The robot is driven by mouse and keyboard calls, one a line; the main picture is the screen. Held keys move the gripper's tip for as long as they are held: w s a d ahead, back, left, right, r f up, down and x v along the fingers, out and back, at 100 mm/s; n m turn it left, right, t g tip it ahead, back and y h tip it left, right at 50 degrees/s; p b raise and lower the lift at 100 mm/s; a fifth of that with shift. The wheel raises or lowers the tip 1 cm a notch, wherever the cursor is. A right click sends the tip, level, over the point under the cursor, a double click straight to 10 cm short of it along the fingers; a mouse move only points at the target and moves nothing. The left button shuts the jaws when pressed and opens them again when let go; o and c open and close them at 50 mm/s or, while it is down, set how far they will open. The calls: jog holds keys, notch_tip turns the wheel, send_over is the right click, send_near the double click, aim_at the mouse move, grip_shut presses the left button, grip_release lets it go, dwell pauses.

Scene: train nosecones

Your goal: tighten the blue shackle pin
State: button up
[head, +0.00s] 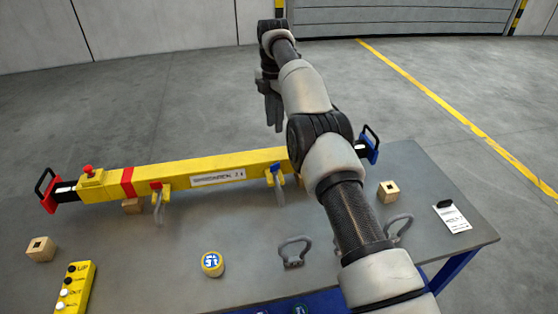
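A long yellow beam (215,174) lies across the grey table. The blue shackle pin (277,168) sits at a lug on the beam, right of its middle. A grey shackle (280,192) hangs below that blue pin. How far the pin is screwed in is too small to tell. A red pin (156,186) with another grey shackle (159,209) is further left on the beam. My gripper (273,122) points down beyond the beam and appears apart from the blue pin. Its fingers are dark and seen edge-on, so their opening is unclear. My arm hides part of the beam's right side.
Two loose shackles (293,252) (398,228) lie at the front. A round yellow tin (212,264), a yellow button box (75,290), wooden blocks (40,249) (388,192) and a white tag (452,217) are on the table (340,270). The beam has a red end handle (47,190) and a blue one (371,146).

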aim_at(275, 164)
notch_tip(275, 164, down, 17)
jog(key=b, duration=0.6)
jog(key=shift+r, duration=0.2)
grip_shut()
